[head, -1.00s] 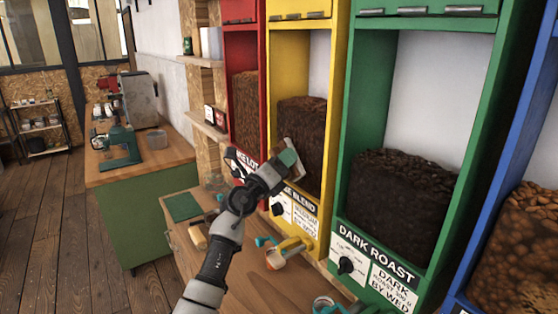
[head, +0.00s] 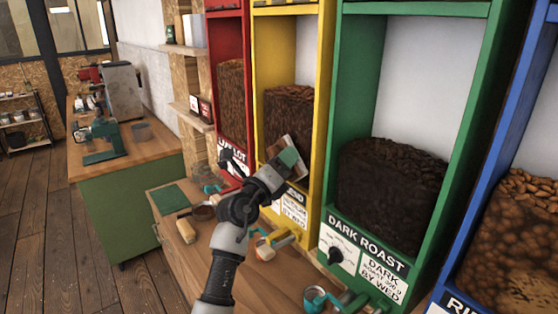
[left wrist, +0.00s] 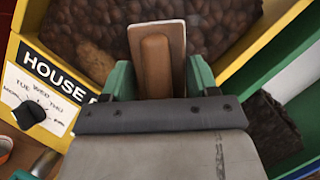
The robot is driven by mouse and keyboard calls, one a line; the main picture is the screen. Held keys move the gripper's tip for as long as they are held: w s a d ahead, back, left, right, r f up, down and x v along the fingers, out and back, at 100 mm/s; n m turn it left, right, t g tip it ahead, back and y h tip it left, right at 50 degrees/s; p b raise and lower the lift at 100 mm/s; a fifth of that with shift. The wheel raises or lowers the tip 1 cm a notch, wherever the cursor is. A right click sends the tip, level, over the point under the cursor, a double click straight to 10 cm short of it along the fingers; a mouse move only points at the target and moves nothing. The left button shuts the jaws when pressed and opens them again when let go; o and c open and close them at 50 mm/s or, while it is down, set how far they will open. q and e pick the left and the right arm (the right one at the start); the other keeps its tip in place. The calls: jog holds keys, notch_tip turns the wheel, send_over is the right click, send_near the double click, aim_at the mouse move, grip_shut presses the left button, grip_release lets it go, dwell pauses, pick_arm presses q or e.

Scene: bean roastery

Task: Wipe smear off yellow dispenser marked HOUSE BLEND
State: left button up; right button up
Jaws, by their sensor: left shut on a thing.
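A light brown patch (left wrist: 96,59), which looks like the smear, shows on the window just left of my fingers. My left gripper (head: 284,162), with green fingers, is in front of this window. It is shut on a flat wiping pad with a brown handle (left wrist: 155,65). I cannot tell whether the pad touches the window. My right gripper is not in view.
The red dispenser (head: 244,50) stands left and the green DARK ROAST dispenser (head: 340,110) right.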

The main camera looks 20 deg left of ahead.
pick_arm(q)
jog(key=shift+s+d+f+h, duration=0.15)
jog(key=shift+d+h, duration=0.15)
jog(key=shift+d, duration=0.3)
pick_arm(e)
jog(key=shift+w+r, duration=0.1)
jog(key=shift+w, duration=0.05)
pick_arm(q)
jog(key=shift+s+a, duration=0.2)
jog(key=shift+s, duration=0.2)
jog(key=shift+c, duration=0.4)
jog(key=s+a, duration=0.3)
jog(key=s, duration=0.4)
jog(key=shift+s+a+r, duration=0.2)
jog(key=shift+a+r, duration=0.1)
jog(key=shift+r, duration=0.05)
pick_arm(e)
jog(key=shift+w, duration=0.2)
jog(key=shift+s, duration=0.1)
